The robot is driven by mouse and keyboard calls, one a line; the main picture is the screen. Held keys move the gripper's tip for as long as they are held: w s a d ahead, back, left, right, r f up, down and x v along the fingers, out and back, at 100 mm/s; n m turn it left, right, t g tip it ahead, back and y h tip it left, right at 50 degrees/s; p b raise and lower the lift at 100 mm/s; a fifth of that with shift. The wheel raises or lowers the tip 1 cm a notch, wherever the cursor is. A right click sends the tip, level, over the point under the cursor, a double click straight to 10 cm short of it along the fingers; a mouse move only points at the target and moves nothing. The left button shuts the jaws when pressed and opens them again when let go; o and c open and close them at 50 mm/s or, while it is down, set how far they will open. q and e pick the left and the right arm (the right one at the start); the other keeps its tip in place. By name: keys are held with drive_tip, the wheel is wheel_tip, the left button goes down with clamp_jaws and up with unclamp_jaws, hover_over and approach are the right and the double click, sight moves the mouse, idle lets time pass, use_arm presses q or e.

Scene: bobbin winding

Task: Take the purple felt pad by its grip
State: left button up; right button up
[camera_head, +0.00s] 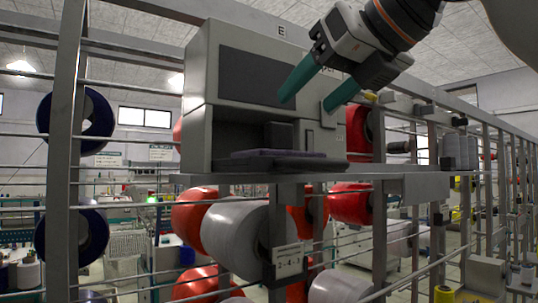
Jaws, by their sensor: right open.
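The purple felt pad (262,153) shows as a thin, flat purple layer at the front of the open recess in a grey machine (197,130). It lies on a dark plate or ledge. A dark upright block (278,135) stands just behind it; I cannot tell whether this is the pad's grip. My right gripper (307,103) comes in from the upper right with two teal fingers spread apart and nothing between them. Its fingertips are above the pad in the picture, in front of the machine's face, apart from the pad. My left gripper is not in view.
The machine stands on a grey shelf (425,186) of a metal rack. Red spools (194,217) and a large grey spool (235,228) hang below. Dark blue spools (98,110) are at the left. A grey upright post (62,130) and thin rails cross the left side.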

sight(283, 124)
drive_tip(key=p+x, duration=0.1)
drive_tip(key=x, duration=0.2)
drive_tip(key=shift+w, duration=0.1)
drive_tip(key=p+x, duration=0.3)
drive_tip(key=x, duration=0.3)
drive_tip(key=shift+w+a+f, duration=0.15)
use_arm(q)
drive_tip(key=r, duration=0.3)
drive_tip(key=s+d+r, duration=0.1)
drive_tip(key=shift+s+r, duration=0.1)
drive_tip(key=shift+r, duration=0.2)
use_arm(e)
drive_tip(key=c, duration=1.1)
